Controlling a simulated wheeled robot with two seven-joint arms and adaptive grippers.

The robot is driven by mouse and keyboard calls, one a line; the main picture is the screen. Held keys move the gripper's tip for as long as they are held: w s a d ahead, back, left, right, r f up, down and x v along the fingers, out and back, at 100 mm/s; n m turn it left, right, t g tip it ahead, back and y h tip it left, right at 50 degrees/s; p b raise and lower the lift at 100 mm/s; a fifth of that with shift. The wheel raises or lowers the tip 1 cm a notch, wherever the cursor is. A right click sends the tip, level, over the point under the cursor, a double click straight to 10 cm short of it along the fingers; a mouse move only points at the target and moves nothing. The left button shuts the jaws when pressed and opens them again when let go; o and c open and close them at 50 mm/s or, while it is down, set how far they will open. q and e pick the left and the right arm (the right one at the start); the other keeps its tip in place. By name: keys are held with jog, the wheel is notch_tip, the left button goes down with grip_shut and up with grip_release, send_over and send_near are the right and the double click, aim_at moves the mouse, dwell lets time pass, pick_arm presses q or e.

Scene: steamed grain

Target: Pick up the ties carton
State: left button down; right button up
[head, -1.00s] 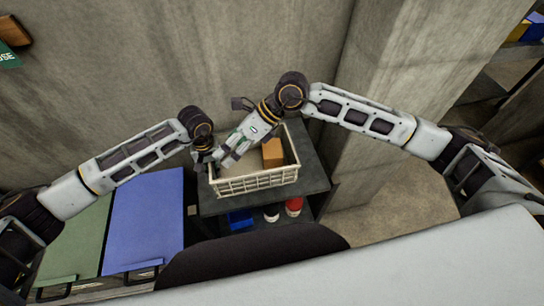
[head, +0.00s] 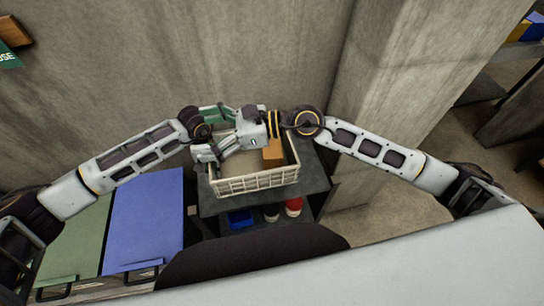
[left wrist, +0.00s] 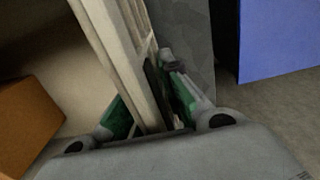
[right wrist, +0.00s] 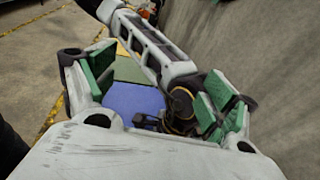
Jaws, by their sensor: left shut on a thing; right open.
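An orange-brown carton (head: 273,151) sits in the right part of a cream slatted crate (head: 258,182). It also shows at the left of the left wrist view (left wrist: 27,122). My left gripper (left wrist: 148,92) is shut on the crate's wall (left wrist: 112,50), at the crate's left end; in the head view it is mostly hidden. My right gripper (head: 213,134) is open and empty above the left part of the crate, its fingers pointing left towards my left wrist. In the right wrist view its green-padded fingers (right wrist: 160,90) are wide apart, with my left arm beyond them.
The crate stands on a dark shelf unit (head: 316,180). Below are a blue bin (head: 240,218) and a red-and-white container (head: 294,206). Concrete walls close off the back and a pillar (head: 380,90) the right. Blue (head: 146,220) and green (head: 75,237) panels lie at left.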

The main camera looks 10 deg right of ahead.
notch_tip(320, 180, up, 6)
jog(key=w+m+t+y, duration=0.1)
jog(key=m+t+y, duration=0.1)
jog(key=m+t, duration=0.55)
jog(key=w+d+f+m+t+h, duration=0.35)
jog(key=d+m+t+h, duration=0.25)
jog(key=m+t+h, duration=0.3)
jog(key=s+d+f+m+g+h, duration=0.1)
jog(key=s+d+f+g+h, duration=0.2)
jog(key=f, duration=0.5)
jog(key=s+d+f+m+g+h, duration=0.1)
jog(key=s+d+f+g+h, duration=0.3)
jog(key=s+d+f+h, duration=0.2)
notch_tip(320, 180, down, 3)
jog(key=shift+r+h, duration=0.2)
jog(key=shift+h, duration=1)
